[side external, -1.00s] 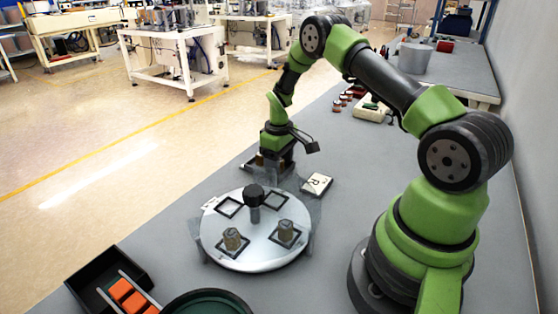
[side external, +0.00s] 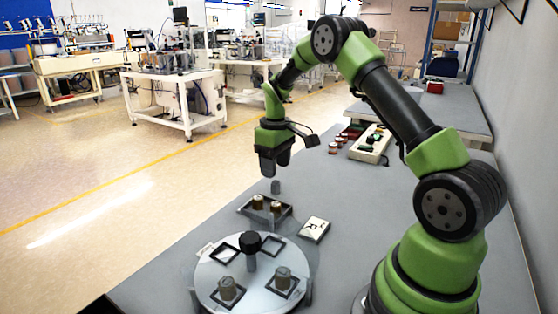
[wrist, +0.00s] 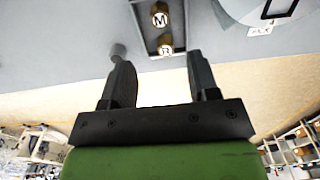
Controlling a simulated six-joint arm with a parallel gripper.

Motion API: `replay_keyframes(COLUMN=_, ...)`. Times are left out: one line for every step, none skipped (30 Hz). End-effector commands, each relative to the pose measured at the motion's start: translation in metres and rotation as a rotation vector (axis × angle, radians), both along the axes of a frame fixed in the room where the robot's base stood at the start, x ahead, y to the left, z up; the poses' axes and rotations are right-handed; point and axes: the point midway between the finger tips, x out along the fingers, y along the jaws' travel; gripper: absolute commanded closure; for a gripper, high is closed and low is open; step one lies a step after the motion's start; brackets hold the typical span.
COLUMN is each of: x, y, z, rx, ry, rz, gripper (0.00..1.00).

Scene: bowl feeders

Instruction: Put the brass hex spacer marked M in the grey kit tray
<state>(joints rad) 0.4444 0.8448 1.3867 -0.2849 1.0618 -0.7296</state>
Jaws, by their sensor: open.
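The brass spacer marked M (wrist: 160,16) stands in a small grey tray (wrist: 179,26), beside a second brass spacer (wrist: 165,45) whose letter I cannot read surely. In the side view the tray (side external: 256,221) stands behind the round turntable, with the M spacer apparently the right one (side external: 276,208) and the other at left (side external: 257,202). My gripper (side external: 275,165) is raised above and behind the tray, its fingers pointing down. In the wrist view my gripper (wrist: 160,65) has its two fingers apart, with nothing between them.
A small grey post-like piece (side external: 275,187) stands just behind the tray. The turntable (side external: 255,292) has a black knob (side external: 250,243), square frames and two grey-brown pieces (side external: 228,289). A card marked R (side external: 314,229) lies right of the tray. A cream box (side external: 370,144) is farther back.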

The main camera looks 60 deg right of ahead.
Motion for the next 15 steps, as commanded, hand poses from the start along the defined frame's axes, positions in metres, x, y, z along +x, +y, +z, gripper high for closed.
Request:
replay_keyframes(x=0.0, y=0.002, z=0.007, rx=-0.002, ry=-0.008, rz=-0.001, gripper=0.45)
replay_keyframes(x=0.0, y=0.004, z=0.012, rx=-0.003, ry=-0.013, rz=-0.005, gripper=0.45)
replay_keyframes(x=0.0, y=0.009, z=0.021, rx=-0.004, ry=-0.027, rz=-0.01, gripper=0.45)
replay_keyframes(x=-0.001, y=0.014, z=0.029, rx=-0.006, ry=-0.04, rz=-0.016, gripper=0.45)
replay_keyframes(x=-0.002, y=0.019, z=0.039, rx=-0.007, ry=-0.057, rz=-0.025, gripper=0.45)
replay_keyframes(x=-0.004, y=0.029, z=0.054, rx=-0.008, ry=-0.082, rz=-0.037, gripper=0.45)
replay_keyframes(x=-0.007, y=0.037, z=0.066, rx=-0.008, ry=-0.103, rz=-0.048, gripper=0.45)
replay_keyframes(x=-0.011, y=0.046, z=0.079, rx=-0.006, ry=-0.127, rz=-0.061, gripper=0.45)
replay_keyframes(x=-0.017, y=0.058, z=0.095, rx=-0.003, ry=-0.159, rz=-0.078, gripper=0.45)
replay_keyframes(x=-0.023, y=0.068, z=0.107, rx=0.001, ry=-0.184, rz=-0.091, gripper=0.45)
replay_keyframes(x=-0.03, y=0.077, z=0.118, rx=0.007, ry=-0.21, rz=-0.107, gripper=0.45)
replay_keyframes(x=-0.04, y=0.089, z=0.132, rx=0.015, ry=-0.242, rz=-0.124, gripper=0.45)
replay_keyframes(x=-0.048, y=0.098, z=0.141, rx=0.023, ry=-0.266, rz=-0.138, gripper=0.45)
replay_keyframes(x=-0.056, y=0.107, z=0.149, rx=0.033, ry=-0.291, rz=-0.152, gripper=0.45)
replay_keyframes(x=-0.068, y=0.118, z=0.159, rx=0.046, ry=-0.322, rz=-0.169, gripper=0.45)
